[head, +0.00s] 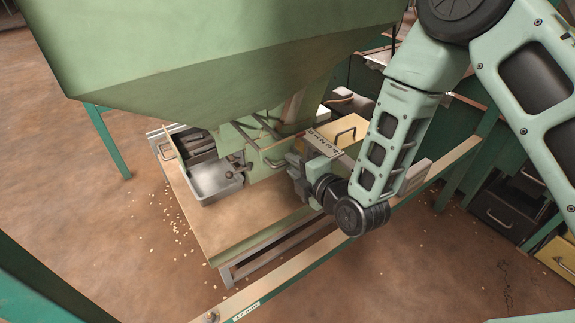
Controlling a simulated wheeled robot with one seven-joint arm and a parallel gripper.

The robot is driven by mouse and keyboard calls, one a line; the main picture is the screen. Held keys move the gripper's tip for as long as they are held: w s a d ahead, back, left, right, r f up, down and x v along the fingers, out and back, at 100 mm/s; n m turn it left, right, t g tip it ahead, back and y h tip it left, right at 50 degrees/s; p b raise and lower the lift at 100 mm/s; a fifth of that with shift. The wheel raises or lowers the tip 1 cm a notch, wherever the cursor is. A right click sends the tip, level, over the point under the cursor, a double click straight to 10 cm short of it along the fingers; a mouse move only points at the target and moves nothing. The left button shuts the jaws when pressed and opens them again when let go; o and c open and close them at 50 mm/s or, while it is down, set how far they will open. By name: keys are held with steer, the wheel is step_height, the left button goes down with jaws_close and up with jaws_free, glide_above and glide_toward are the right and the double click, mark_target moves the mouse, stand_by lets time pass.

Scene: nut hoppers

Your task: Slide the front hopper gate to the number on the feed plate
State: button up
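A large pale green hopper (220,85) fills the upper left, its chute narrowing down over a bench. Under it are green metal housing and slide parts (255,133); I cannot make out a gate scale or a number on a feed plate. My gripper (293,166) reaches left toward the housing, at its right side. Its fingertips are small and partly hidden by the housing and my wrist, so I cannot tell whether they touch or hold anything. A small label with dark letters, too small to read surely, shows just above my wrist.
A metal tray (212,181) sits on the bench (235,222), left of the housing. A cream box with a dark handle (333,131) stands behind my wrist. A long rail (290,287) crosses in front. Dark drawers (505,213) stand at right. Nuts lie scattered on the floor.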

steer(key=shift+x, duration=1.55)
jaws_close()
steer(key=shift+s, duration=0.1)
steer(key=v, duration=0.3)
steer(key=f+v, duration=0.1)
steer(key=shift+s+d+r, duration=0.1)
steer(key=shift+s+d, duration=0.2)
steer(key=shift+s, duration=0.1)
